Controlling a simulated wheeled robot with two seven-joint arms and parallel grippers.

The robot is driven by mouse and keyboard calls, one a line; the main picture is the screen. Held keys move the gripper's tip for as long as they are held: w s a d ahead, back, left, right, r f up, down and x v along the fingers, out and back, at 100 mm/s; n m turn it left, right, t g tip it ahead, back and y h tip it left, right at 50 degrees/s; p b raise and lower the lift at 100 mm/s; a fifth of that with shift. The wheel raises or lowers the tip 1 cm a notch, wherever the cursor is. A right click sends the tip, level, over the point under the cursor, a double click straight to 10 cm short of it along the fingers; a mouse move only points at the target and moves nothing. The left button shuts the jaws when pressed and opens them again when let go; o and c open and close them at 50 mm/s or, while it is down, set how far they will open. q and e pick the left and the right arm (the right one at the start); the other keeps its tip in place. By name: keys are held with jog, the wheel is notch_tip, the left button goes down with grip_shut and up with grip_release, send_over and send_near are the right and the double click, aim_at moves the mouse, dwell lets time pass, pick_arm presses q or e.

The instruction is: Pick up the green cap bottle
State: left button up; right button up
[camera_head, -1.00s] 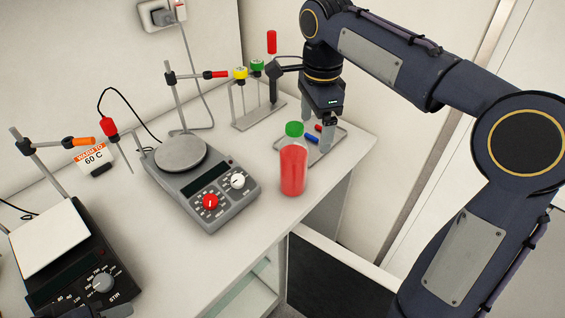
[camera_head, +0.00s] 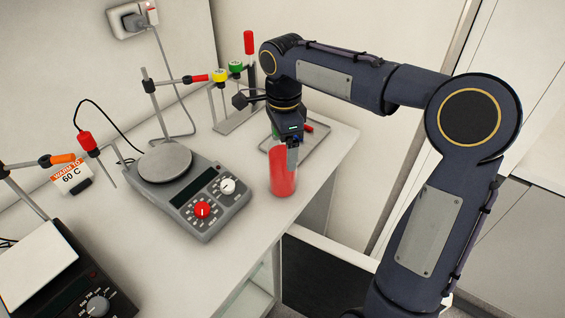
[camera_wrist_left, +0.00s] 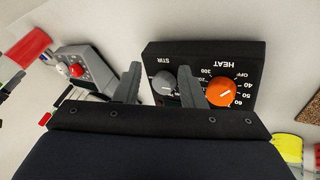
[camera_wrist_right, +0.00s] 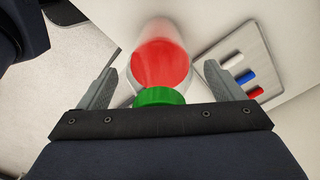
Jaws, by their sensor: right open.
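The green cap bottle (camera_head: 283,172) stands upright on the bench with red liquid inside. In the right wrist view its green cap (camera_wrist_right: 160,97) is close to my gripper's palm and the red body (camera_wrist_right: 160,55) extends beyond it. My right gripper (camera_head: 289,156) is open at the bottle's top and hides most of the cap in the head view. In the right wrist view its fingers lie on either side of the bottle, with gaps visible. My left gripper (camera_wrist_left: 158,72) is open and empty, over the heater's dials, and is out of the head view.
A tray (camera_head: 318,134) with small coloured pieces lies behind the bottle. A grey hotplate stirrer (camera_head: 190,190) stands to its left, and a black one (camera_head: 72,290) at lower left. A rack (camera_head: 235,122) with yellow and green caps stands at the back. The bench's right edge is near.

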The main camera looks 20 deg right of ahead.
jog(key=shift+f, duration=0.25)
jog(key=shift+r, duration=0.1)
grip_shut()
dwell(0.3)
